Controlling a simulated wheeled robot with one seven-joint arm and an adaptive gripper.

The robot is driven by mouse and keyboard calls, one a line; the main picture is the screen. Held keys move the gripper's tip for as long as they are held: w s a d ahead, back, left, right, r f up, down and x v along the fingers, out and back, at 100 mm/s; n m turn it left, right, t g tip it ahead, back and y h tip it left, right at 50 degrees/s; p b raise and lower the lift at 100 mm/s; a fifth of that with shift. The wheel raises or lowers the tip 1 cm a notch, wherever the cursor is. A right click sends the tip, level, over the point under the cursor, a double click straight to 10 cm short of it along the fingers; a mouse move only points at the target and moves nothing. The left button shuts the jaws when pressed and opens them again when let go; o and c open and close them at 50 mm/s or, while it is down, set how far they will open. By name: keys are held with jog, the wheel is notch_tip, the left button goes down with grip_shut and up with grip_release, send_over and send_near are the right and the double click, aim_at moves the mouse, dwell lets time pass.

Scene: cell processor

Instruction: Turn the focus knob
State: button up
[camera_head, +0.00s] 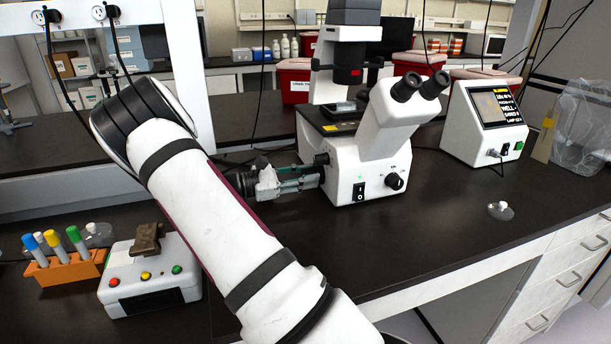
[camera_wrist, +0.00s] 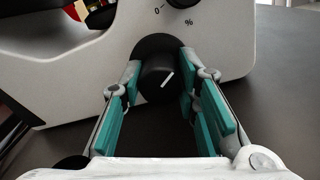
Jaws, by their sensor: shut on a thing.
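The microscope (camera_head: 365,150) is white and stands upright on the dark bench. A black focus knob (camera_head: 321,159) sticks out of its left side. My gripper (camera_head: 317,173) reaches in from the left and meets that side. In the wrist view, a round black knob with a white pointer line (camera_wrist: 157,85) sits between the two teal finger pads of my gripper (camera_wrist: 160,67). The fingers are shut on it, one at each side. The pointer line slants up to the right. The fingertips are partly hidden against the knob and its dark surround.
A second knob, marked 0 and %, (camera_wrist: 183,3) is just above. A black front knob (camera_head: 395,181) faces the bench edge. A monitor unit (camera_head: 484,120) stands to the right. A button box (camera_head: 150,275) and tube rack (camera_head: 65,268) stand left. Bench front right is mostly clear.

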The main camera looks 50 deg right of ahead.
jog(key=m, duration=0.4)
jog(key=shift+m, duration=1.8)
jog(key=o, duration=1.2)
jog(key=shift+c, duration=0.2)
jog(key=v, duration=1.2)
jog(key=shift+s+a, duration=0.1)
